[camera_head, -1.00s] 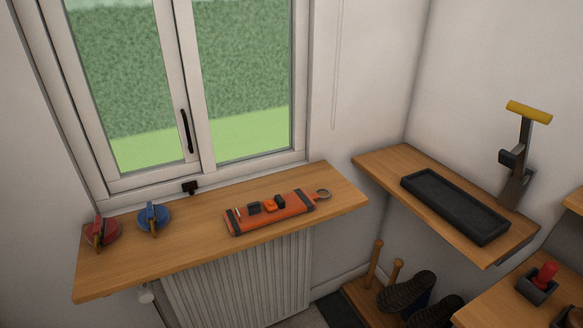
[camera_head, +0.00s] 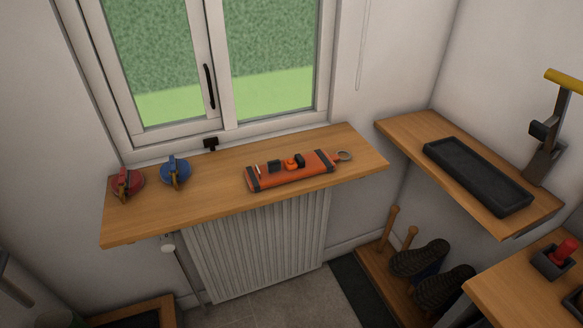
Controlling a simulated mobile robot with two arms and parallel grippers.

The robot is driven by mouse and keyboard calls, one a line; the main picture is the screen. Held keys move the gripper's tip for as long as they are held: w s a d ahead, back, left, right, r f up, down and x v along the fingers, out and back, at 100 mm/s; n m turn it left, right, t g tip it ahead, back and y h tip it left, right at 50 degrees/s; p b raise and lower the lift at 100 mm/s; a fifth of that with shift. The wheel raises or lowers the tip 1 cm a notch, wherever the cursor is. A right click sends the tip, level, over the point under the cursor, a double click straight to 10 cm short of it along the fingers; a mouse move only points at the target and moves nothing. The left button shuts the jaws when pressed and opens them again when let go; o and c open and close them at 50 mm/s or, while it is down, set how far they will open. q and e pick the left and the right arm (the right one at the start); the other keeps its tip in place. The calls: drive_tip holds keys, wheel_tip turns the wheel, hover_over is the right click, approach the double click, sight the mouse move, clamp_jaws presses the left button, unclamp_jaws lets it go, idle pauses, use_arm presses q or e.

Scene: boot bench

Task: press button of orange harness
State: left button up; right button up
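The orange harness (camera_head: 290,173) lies on the wooden window shelf (camera_head: 220,205), right of its middle. It is a flat orange pad with dark bands near both ends and a metal ring at its right end. On top of it sit dark buckle parts with a small bright orange piece, which looks like the button (camera_head: 291,164), between them. Nothing touches the harness. Neither of my grippers can be made out in the head view.
A red (camera_head: 127,184) and a blue (camera_head: 175,171) round item stand at the shelf's left. Boots (camera_head: 420,258) and a radiator (camera_head: 255,248) are below. The shelf's front edge is clear.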

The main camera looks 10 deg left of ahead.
use_arm(q)
clamp_jaws()
idle(0.4)
drive_tip(key=shift+s, duration=0.1)
idle(1.4)
